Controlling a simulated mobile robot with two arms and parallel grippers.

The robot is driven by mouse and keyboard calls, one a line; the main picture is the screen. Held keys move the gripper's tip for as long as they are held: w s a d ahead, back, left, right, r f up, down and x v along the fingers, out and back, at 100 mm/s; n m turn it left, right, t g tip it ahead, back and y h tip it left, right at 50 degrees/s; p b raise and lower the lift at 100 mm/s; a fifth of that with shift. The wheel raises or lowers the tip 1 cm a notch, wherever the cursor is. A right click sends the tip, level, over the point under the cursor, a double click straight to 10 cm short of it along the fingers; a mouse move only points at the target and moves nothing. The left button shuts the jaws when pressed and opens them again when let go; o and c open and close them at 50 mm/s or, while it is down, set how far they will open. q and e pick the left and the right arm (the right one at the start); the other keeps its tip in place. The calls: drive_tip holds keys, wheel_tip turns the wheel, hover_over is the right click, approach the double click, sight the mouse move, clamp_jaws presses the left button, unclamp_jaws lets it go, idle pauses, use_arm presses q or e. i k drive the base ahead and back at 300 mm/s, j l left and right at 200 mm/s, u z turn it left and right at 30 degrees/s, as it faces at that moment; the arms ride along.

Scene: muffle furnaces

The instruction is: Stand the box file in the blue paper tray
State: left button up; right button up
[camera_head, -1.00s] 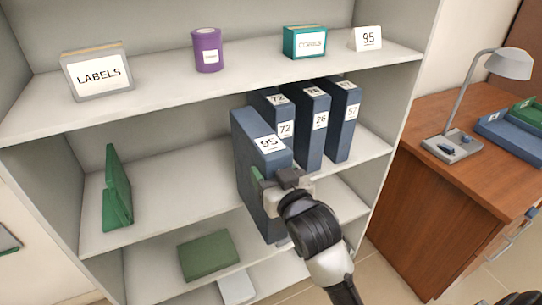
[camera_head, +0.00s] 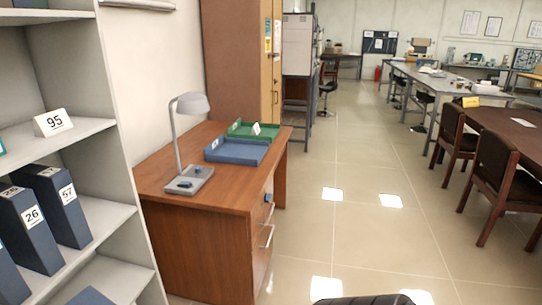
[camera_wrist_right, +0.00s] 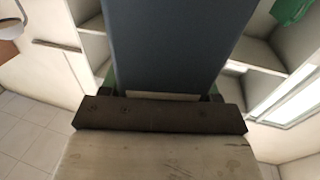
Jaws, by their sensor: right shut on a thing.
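The blue paper tray (camera_head: 238,151) lies flat on the wooden desk in the head view, in front of a similar green tray. No box file shows in it. In the right wrist view my right gripper (camera_wrist_right: 162,92) is shut on a dark blue box file (camera_wrist_right: 175,42), which rises away from the jaws. Its label is out of sight there. The right gripper's jaws are not visible in the head view. My left gripper is in neither view.
A desk lamp (camera_head: 188,150) stands left of the tray. The green tray (camera_head: 254,130) holds a small white card. Other blue box files (camera_head: 27,225) stand on the shelf at left. The tiled floor (camera_head: 340,215) right of the desk is clear. Chairs (camera_head: 497,172) stand farther right.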

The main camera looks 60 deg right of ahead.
sight(239, 152)
drive_tip(key=l+z, duration=0.45)
drive_tip(key=i+l+z, duration=0.1)
drive_tip(key=l+z, duration=0.4)
drive_tip(key=i+l+z, duration=0.15)
drive_tip(key=l+z, duration=0.15)
drive_tip(key=z, duration=0.15)
drive_tip(key=i+l+z, duration=0.25)
drive_tip(key=z, duration=0.25)
drive_tip(key=i+l+z, duration=0.25)
drive_tip(key=z, duration=0.2)
drive_tip(key=i+l+z, duration=0.2)
drive_tip(key=z, duration=0.3)
drive_tip(key=i+l+u, duration=0.2)
drive_tip(key=i, duration=0.35)
drive_tip(key=i+l+u, duration=0.15)
drive_tip(key=i, duration=0.4)
drive_tip(key=i+l+u, duration=0.1)
drive_tip(key=u, duration=0.4)
drive_tip(key=i+l+u, duration=0.2)
drive_tip(key=u, duration=0.25)
drive_tip(key=i+l+u, duration=0.2)
drive_tip(key=u, duration=0.3)
drive_tip(key=i+l+u, duration=0.1)
drive_tip(key=l+u, duration=0.35)
drive_tip(key=j, duration=0.1)
